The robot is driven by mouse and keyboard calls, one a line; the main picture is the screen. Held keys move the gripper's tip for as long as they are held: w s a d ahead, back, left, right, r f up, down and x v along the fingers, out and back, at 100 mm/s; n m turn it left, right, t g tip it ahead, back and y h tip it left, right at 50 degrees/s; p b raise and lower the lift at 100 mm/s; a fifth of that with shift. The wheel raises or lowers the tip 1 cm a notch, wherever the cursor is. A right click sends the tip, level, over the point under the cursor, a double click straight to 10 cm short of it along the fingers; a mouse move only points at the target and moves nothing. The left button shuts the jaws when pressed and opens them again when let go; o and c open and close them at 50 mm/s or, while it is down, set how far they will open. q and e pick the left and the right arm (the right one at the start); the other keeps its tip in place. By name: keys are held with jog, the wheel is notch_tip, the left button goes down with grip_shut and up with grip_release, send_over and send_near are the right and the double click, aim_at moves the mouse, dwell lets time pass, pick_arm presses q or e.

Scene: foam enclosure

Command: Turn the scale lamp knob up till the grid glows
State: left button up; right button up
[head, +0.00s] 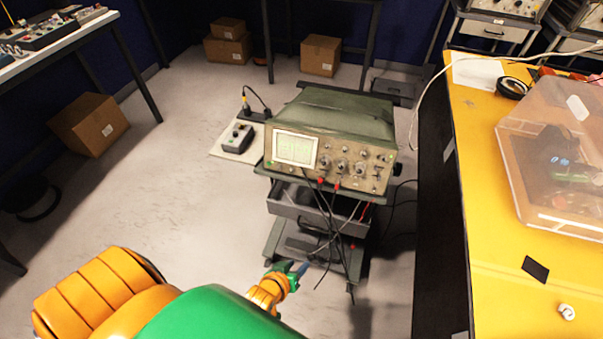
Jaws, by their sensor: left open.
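A green and beige oscilloscope (345,120) stands on a small wheeled cart. Its pale gridded screen (296,148) is at the left of the front panel. Several knobs and sockets fill the panel to the right of the screen; they are too small to tell which one is the scale lamp knob. My left gripper (300,268) is open, low in front of the cart and well below the panel, apart from the oscilloscope. Its fingertips are small and partly lost against the cart. My right gripper is out of view.
Dark and red-tipped leads hang from the panel over the cart (285,215). A yellow bench (500,270) with a clear plastic box (550,165) stands at right. Open floor lies at left.

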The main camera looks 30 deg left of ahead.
pick_arm(q)
jog(key=w+a+r+n+t+y, duration=0.1)
jog(key=w+a+r+n+t, duration=0.2)
jog(key=w+r, duration=0.5)
jog(key=n+t+y, duration=0.2)
jog(key=n, duration=0.2)
send_near(303, 174)
jog(key=f, duration=0.1)
jog(key=shift+t, duration=0.3)
jog(key=x, duration=0.7)
jog(key=shift+w+a+b, duration=0.15)
jog(key=shift+w+b, duration=0.25)
jog(key=shift+r, duration=0.15)
jog(key=shift+s, duration=0.1)
grip_shut()
